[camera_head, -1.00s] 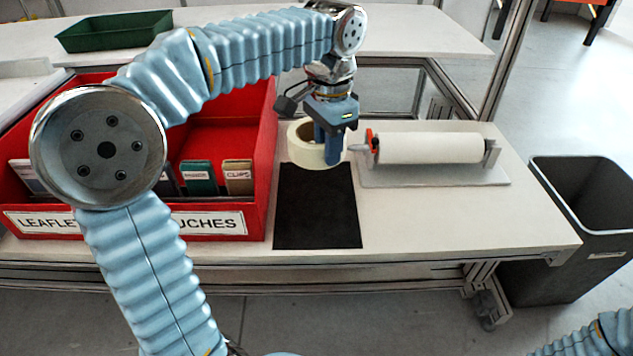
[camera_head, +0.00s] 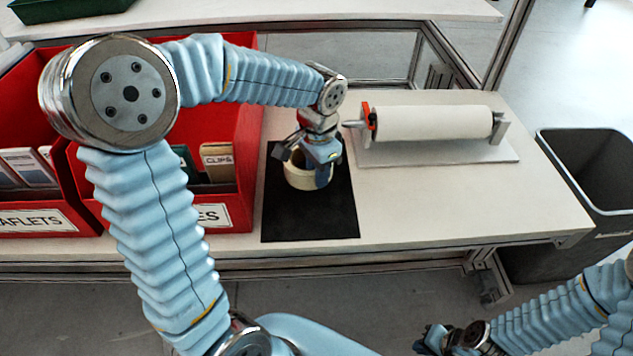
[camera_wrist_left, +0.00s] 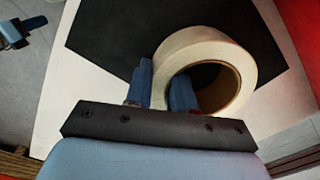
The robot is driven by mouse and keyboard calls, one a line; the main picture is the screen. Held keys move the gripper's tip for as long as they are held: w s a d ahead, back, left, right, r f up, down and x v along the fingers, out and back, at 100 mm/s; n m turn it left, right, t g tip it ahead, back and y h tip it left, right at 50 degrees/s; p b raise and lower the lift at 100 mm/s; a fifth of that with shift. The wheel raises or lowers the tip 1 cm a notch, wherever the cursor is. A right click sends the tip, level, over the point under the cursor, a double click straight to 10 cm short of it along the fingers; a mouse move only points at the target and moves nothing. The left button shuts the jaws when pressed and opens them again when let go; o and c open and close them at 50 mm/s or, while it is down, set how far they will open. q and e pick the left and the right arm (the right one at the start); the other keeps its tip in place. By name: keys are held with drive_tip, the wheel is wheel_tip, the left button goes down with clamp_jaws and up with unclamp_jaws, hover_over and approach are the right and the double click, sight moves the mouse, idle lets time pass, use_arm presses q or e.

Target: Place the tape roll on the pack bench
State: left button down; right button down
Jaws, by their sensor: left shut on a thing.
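The cream tape roll (camera_head: 300,181) is over the black mat on the white pack bench (camera_head: 430,205), its hole facing up. My left gripper (camera_head: 322,178) is shut on the roll's wall, one finger inside the hole and one outside. The wrist view shows the roll (camera_wrist_left: 212,45) beside the left gripper's fingers (camera_wrist_left: 161,88), with the mat beneath. I cannot tell whether the roll touches the mat. My right gripper (camera_head: 450,342) is low at the bottom edge, away from the bench; its jaws are too dark and small to read.
The black mat (camera_head: 335,220) lies between the red bins (camera_head: 245,110) on the left and a white roll on a holder (camera_head: 430,123) on the right. A grey waste bin (camera_head: 590,150) stands beyond the bench's right end. The bench's front right is clear.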

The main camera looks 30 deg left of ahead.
use_arm(q)
drive_tip(key=shift+f, duration=1.85)
drive_tip(key=shift+f, duration=0.1)
drive_tip(key=c, duration=1)
unclamp_jaws()
drive_tip(key=shift+o, duration=0.2)
